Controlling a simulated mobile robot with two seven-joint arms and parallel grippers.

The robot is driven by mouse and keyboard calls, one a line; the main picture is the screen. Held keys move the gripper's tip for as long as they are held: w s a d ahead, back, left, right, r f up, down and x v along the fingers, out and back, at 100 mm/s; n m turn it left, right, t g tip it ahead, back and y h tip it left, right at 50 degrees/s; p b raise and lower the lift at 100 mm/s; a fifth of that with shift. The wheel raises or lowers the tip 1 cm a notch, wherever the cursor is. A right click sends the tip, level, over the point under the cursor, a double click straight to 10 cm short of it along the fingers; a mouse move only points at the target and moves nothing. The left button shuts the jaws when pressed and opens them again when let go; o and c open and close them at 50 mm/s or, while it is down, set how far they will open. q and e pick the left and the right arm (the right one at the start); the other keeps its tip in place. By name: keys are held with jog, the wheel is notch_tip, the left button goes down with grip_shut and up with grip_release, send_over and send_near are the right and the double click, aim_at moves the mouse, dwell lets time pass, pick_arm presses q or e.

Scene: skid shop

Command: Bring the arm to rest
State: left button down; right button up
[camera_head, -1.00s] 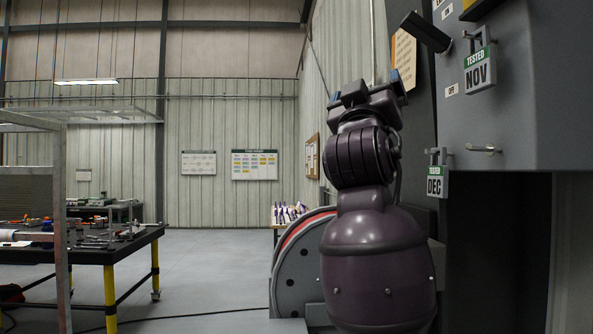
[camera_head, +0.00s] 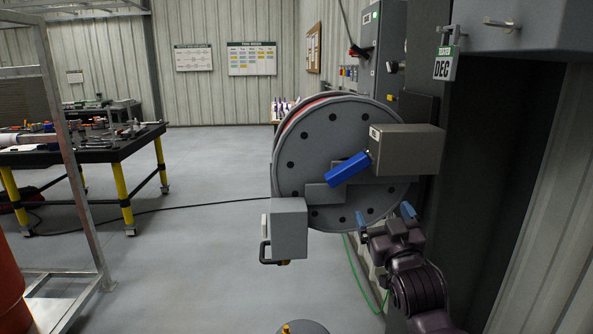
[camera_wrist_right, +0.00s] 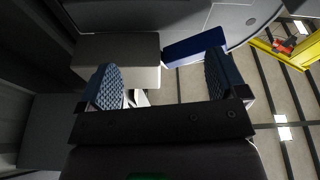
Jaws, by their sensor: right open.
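My right gripper (camera_head: 385,217) is low at the right in the head view, in front of the large grey reel (camera_head: 300,165). Its two blue fingertips are spread apart with nothing held between them. In the right wrist view the same gripper (camera_wrist_right: 161,84) shows both ribbed blue pads wide apart. My purple right arm (camera_head: 418,290) comes in from the bottom right. My left gripper is not in view.
A grey box (camera_head: 407,150) and a blue handle (camera_head: 348,170) stick out from the reel, just above the gripper. A padlock tagged DEC (camera_head: 445,65) hangs under a grey cabinet (camera_head: 530,25). A table with tools (camera_head: 110,148) stands at the left. Open floor lies between.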

jog(key=s+d+f+m+g, duration=0.1)
jog(key=s+d+f+g, duration=0.1)
jog(key=s+f, duration=0.45)
jog(key=s+d+f+g+h, duration=0.1)
jog(key=s+d+f, duration=0.15)
jog(key=f, duration=0.75)
jog(key=s+d+f+m+g, duration=0.1)
jog(key=s+d+f+g, duration=0.1)
jog(key=s+f, duration=0.45)
jog(key=s+d+f+g, duration=0.2)
jog(key=s+f, duration=0.6)
jog(key=s+d+f+g+h, duration=0.1)
jog(key=s+f+g, duration=0.1)
jog(key=s+f, duration=0.6)
jog(key=shift+d, duration=0.4)
